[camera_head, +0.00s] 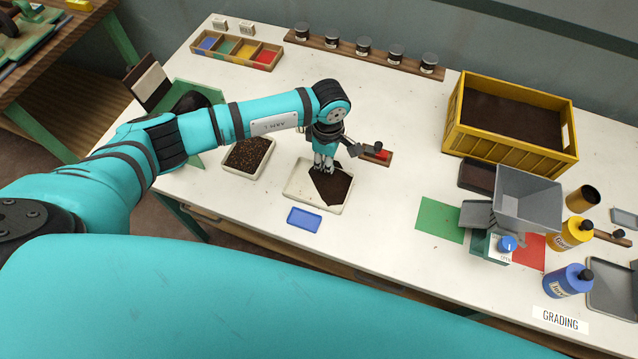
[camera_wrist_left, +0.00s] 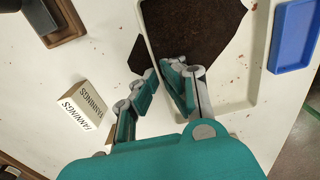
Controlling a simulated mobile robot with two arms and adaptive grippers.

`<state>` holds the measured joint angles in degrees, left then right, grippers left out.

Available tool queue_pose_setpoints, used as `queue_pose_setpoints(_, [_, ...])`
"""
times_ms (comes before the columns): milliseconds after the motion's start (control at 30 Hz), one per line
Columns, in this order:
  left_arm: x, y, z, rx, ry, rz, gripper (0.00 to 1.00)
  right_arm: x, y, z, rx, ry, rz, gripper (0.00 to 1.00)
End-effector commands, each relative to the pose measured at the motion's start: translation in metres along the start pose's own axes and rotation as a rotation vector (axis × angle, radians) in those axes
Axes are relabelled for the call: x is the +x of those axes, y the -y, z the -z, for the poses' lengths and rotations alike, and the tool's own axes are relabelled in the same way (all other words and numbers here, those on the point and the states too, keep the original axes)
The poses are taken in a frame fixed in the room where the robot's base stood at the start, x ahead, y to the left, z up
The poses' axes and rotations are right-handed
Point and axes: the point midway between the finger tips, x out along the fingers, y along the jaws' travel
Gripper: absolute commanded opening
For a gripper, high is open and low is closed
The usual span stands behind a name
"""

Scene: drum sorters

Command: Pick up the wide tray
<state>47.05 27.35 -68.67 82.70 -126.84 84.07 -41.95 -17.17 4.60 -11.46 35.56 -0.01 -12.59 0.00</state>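The wide tray (camera_head: 297,193) is a shallow off-white tray with dark loose material in it, on the table's middle; it also shows in the left wrist view (camera_wrist_left: 232,109). My left gripper (camera_head: 325,166) points down at its far rim. In the left wrist view my left gripper (camera_wrist_left: 160,71) has its fingertips close together, one on each side of the tray's wall, with a narrow gap between them. I cannot tell whether they press on the wall. The tray appears to rest on the table. My right gripper is not in view.
A smaller tray of speckled material (camera_head: 249,155) lies left of it, a blue dish (camera_head: 304,220) in front. A box marked "FANNINGS" (camera_wrist_left: 84,104) and a wooden holder (camera_head: 377,156) are beyond the rim. A yellow crate (camera_head: 512,142), grey hopper (camera_head: 528,197) and bottles stand right.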

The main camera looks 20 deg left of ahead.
Motion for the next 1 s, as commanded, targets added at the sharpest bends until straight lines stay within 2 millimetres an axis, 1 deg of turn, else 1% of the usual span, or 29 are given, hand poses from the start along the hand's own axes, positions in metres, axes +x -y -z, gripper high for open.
queue_pose_setpoints(333, [-0.001, -0.001, 0.0, 0.0, 0.0, -0.001, 0.0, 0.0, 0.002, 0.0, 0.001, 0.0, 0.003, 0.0])
queue_pose_setpoints(467, [-0.004, -0.001, 0.0, 0.0, 0.001, -0.003, 0.0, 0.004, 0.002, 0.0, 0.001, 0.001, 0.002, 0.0])
queue_pose_setpoints(567, [-0.012, -0.001, 0.0, 0.0, 0.0, -0.004, 0.0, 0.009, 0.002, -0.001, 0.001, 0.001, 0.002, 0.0])
queue_pose_setpoints(667, [-0.024, -0.002, 0.001, 0.001, -0.001, -0.005, 0.0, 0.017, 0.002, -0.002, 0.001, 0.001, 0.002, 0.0])
queue_pose_setpoints(733, [-0.035, -0.002, 0.001, 0.001, -0.001, -0.006, 0.0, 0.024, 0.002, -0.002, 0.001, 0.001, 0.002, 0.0])
queue_pose_setpoints(800, [-0.033, 0.016, -0.005, 0.005, -0.001, 0.001, 0.0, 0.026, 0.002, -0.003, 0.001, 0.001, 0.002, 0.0])
queue_pose_setpoints(867, [-0.034, 0.029, -0.008, 0.007, -0.001, 0.0, 0.0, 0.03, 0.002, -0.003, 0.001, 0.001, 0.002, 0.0])
queue_pose_setpoints(1000, [-0.037, 0.065, -0.02, 0.007, 0.001, -0.001, 0.0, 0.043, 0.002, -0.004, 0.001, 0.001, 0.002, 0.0])
